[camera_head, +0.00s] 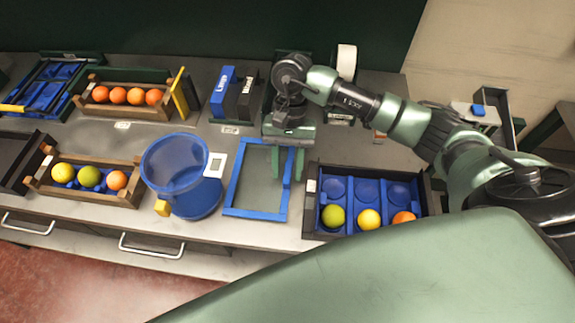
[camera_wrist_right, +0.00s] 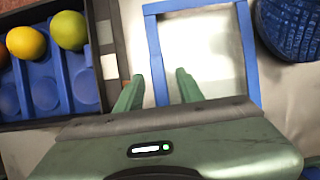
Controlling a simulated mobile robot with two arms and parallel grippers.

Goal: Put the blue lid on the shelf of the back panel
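The blue lid (camera_head: 255,213) looks like a flat blue square frame with a clear or open middle, lying on the grey table. It also shows in the right wrist view (camera_wrist_right: 247,45). My right gripper (camera_head: 287,163) is over its right-hand bar in the head view. In the wrist view the two green fingers of this gripper (camera_wrist_right: 158,88) are apart, one on each side of that bar. I cannot tell whether they touch it. My left gripper is not in view. A dark green panel (camera_head: 200,25) stands behind the table; I cannot make out its shelf.
A round blue bin (camera_head: 182,180) stands just left of the lid. A dark crate (camera_head: 312,215) with fruit in blue cups is close on the right. Wooden fruit crates (camera_head: 85,190) are farther left. Blue and black boxes (camera_head: 221,92) stand behind.

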